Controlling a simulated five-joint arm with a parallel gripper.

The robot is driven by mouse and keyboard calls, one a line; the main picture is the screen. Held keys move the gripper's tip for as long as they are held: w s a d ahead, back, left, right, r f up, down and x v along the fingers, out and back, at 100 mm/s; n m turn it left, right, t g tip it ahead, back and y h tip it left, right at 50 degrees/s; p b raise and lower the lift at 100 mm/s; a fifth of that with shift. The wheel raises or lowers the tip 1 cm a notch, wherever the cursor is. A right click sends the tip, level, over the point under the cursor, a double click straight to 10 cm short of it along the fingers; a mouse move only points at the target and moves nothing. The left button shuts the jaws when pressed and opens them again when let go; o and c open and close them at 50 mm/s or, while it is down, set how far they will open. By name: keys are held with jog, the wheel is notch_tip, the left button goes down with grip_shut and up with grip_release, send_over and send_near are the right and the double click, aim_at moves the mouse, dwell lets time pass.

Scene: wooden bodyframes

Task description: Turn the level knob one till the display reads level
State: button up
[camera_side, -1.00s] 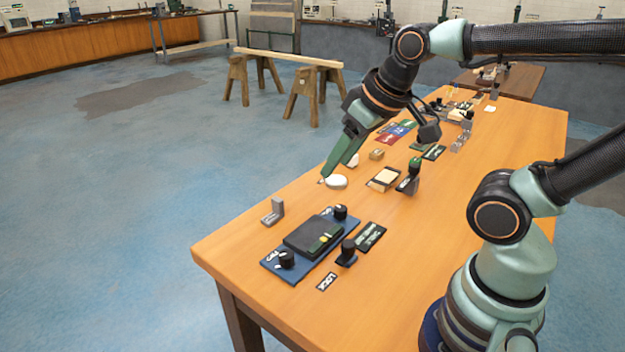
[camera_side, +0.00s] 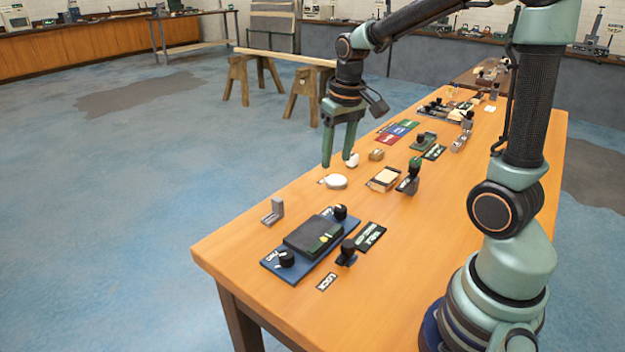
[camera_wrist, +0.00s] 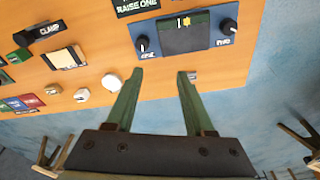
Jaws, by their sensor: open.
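A blue plate (camera_side: 272,265) lies near the table's front end and carries a dark display unit (camera_side: 305,238) with small yellow marks on its screen (camera_wrist: 184,21). The marks are too small to read. A black knob (camera_side: 340,212) at the plate's far end also shows in the wrist view (camera_wrist: 142,44), beside a label that seems to read ONE. A second black knob (camera_side: 286,259) sits at the near end and also shows in the wrist view (camera_wrist: 229,26). My gripper (camera_side: 337,163) is open and empty, pointing down above the table's left edge, beyond the plate and apart from both knobs.
A white round piece (camera_side: 336,181) lies below my gripper. A small grey bracket (camera_side: 274,211) stands left of the plate. A black lever (camera_side: 346,252) and the RAISE ONE label (camera_side: 370,237) are on its right. A framed pad (camera_side: 384,179) and a green-topped lever (camera_side: 411,175) lie beyond.

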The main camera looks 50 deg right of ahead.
jog(key=m+g, duration=0.1)
jog(key=g, duration=0.1)
send_over(341, 208)
notch_tip(341, 208, down, 5)
notch_tip(341, 208, down, 12)
jog(key=shift+f, duration=0.1)
grip_shut()
jog(key=shift+m, duration=0.3)
